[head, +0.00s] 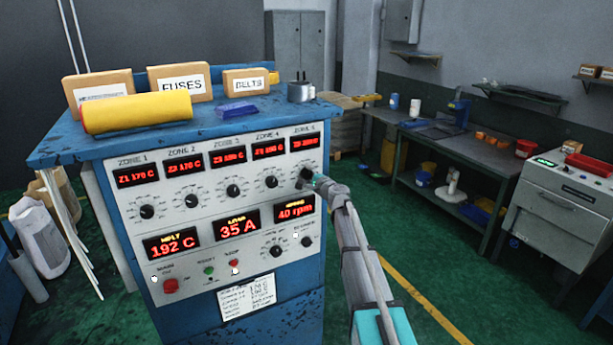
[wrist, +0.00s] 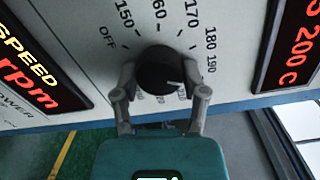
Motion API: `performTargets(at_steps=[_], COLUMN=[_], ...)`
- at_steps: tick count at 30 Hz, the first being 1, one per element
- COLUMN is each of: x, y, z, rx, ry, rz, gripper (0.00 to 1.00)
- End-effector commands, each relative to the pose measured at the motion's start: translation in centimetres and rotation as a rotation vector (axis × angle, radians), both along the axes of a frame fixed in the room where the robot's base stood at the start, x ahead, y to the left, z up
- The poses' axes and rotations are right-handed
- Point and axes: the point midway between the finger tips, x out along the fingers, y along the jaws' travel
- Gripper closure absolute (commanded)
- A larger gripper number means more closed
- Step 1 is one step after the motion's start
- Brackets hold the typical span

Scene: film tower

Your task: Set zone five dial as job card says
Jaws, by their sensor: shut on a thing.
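My gripper (head: 312,181) is at the zone 5 dial (head: 304,175), at the upper right of the blue control cabinet's panel (head: 190,235). In the wrist view my gripper (wrist: 159,78) is shut on the black dial (wrist: 156,66), one finger on each side. The dial's white mark points to the lower right; the scale shows OFF, 150, 160, 170, 180 and 190, with lower numbers partly hidden. The zone 5 display (wrist: 293,45) reads 200 C, its start cut off. The job card (head: 248,296) is low on the panel, too small to read.
Other zone dials, such as the zone 4 dial (head: 271,182), sit close to the left. A speed display (head: 295,209) reading 40 rpm is just below. Boxes and a yellow roll (head: 137,112) lie on the cabinet top. A workbench (head: 455,150) stands at the right.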

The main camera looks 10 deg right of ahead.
Motion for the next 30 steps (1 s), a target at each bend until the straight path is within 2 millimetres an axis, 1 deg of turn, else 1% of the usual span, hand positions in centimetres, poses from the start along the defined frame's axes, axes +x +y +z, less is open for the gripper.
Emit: performTargets(at_steps=[3, 9, 22, 23, 24, 28, 30], x=[-0.03, -0.02, 0.01, 0.01, 0.01, 0.0, 0.01], y=[0.01, 0.01, 0.06, 0.06, 0.07, 0.1, 0.12], z=[0.01, 0.0, 0.0, 0.0, 0.0, 0.01, 0.0], rx=[-0.066, -0.134, -0.15, -0.15, -0.15, -0.149, -0.149], ry=[-0.021, -0.043, -0.048, -0.048, -0.048, -0.047, -0.048], rz=[0.0, -0.002, -0.002, -0.002, -0.002, -0.001, 0.0], gripper=[0.91, 0.91, 0.91, 0.42, 0.34, 0.1, 0.09])
